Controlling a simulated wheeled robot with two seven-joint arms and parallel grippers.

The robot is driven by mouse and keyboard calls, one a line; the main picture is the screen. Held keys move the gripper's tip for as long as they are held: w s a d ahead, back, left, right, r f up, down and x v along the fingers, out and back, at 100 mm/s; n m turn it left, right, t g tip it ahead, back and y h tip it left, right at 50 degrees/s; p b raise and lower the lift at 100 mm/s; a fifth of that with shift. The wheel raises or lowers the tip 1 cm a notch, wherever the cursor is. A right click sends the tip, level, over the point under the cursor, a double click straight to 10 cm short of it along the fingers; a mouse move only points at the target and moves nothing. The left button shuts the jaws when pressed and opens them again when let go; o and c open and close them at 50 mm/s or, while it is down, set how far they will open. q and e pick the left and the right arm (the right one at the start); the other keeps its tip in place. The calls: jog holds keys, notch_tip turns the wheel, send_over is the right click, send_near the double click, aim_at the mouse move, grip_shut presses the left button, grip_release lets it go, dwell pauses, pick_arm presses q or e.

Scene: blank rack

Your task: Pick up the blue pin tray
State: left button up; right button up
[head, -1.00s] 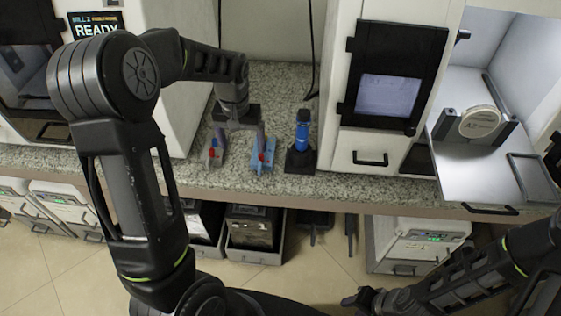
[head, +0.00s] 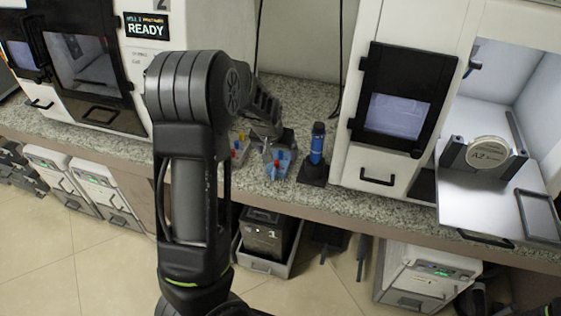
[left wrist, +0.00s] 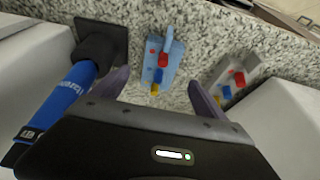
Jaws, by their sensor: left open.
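The blue pin tray (head: 286,158) stands on the speckled counter, with small red and blue pins showing. In the left wrist view the tray (left wrist: 172,62) also shows a yellow pin. My left gripper (head: 272,150) is right at the tray in the head view and partly covers it. In the left wrist view its two fingers (left wrist: 158,80) are apart, one to each side of the tray's near end, with gaps between. Nothing is held. Of my right arm only a dark part shows at the lower right of the head view; its jaws cannot be made out.
A grey pin tray (left wrist: 238,75) stands to one side of the blue one. A blue cylindrical tool (head: 317,142) stands in a black base (head: 313,173) on the other side. White machines (head: 395,100) flank this stretch of counter. Bins (head: 262,262) stand below.

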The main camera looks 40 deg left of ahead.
aim_at(280, 159)
pick_arm(q)
jog(key=shift+x, duration=0.8)
jog(key=shift+p+x, duration=0.65)
jog(key=shift+x, duration=2)
jog(key=shift+s, duration=0.1)
jog(key=c, duration=1.6)
jog(key=shift+o, duration=0.2)
jog(key=shift+r, duration=0.15)
notch_tip(280, 159, up, 10)
jog(key=b, duration=0.1)
